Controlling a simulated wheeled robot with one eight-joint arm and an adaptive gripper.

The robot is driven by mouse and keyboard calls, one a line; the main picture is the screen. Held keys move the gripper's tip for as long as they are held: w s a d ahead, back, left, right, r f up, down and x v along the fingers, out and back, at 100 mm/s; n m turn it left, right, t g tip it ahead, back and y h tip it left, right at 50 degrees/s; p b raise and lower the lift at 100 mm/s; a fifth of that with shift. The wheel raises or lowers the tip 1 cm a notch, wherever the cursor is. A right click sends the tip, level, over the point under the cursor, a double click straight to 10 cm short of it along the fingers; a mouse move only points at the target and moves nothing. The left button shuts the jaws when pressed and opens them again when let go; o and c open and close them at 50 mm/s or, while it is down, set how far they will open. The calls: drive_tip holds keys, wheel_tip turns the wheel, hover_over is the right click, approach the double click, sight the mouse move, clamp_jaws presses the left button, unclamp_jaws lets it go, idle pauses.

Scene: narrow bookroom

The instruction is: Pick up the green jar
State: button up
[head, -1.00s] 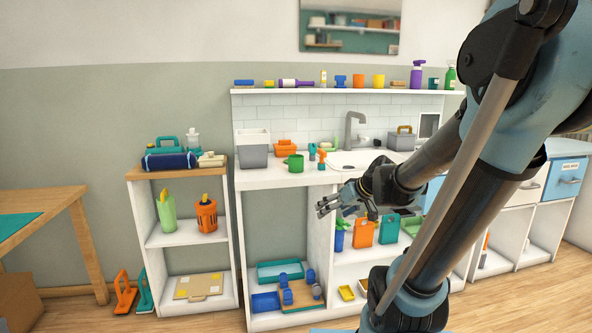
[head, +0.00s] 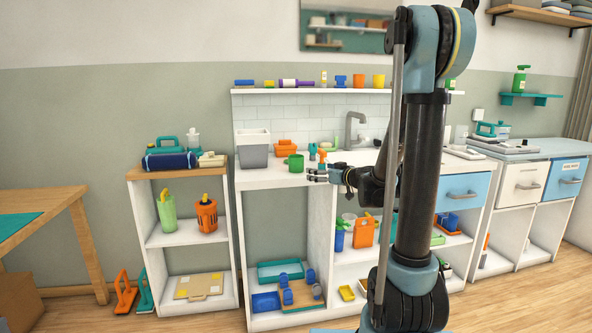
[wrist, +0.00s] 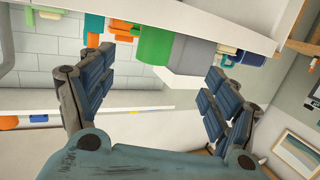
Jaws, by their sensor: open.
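The green jar (head: 295,162), which looks like a mug with a handle on its left, stands on the white counter (head: 262,179) near its front left. In the wrist view the green jar (wrist: 156,43) shows beyond the gap between my fingers, at the top middle. My gripper (head: 317,174) is at counter height, just right of and in front of the jar, pointing left. In the wrist view my gripper (wrist: 158,85) has its fingers spread wide with nothing between them. The jar and the fingers look apart.
A small teal item (head: 312,151) and an orange spray bottle (head: 322,157) stand close to the jar's right. An orange caddy (head: 286,147) is behind it, and a grey bin (head: 253,150) is to its left. The wall shelf (head: 310,91) holds several items above.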

sight(301, 166)
drive_tip(key=x, duration=1.1)
drive_tip(key=shift+w+a+f, duration=0.1)
drive_tip(key=shift+w+f, duration=0.05)
drive_tip(key=shift+w, duration=0.1)
drive_tip(key=shift+w+d+r+x, duration=0.1)
drive_tip(key=shift+x, duration=0.8)
drive_tip(key=shift+w+d+r+x, duration=0.1)
drive_tip(key=shift+r+x, duration=0.05)
drive_tip(key=shift+x, duration=0.75)
drive_tip(key=shift+w+r+x, duration=0.1)
drive_tip(key=shift+x, duration=0.8)
drive_tip(key=shift+d, duration=0.1)
drive_tip(key=c, duration=1.6)
drive_tip(key=shift+r, duration=5)
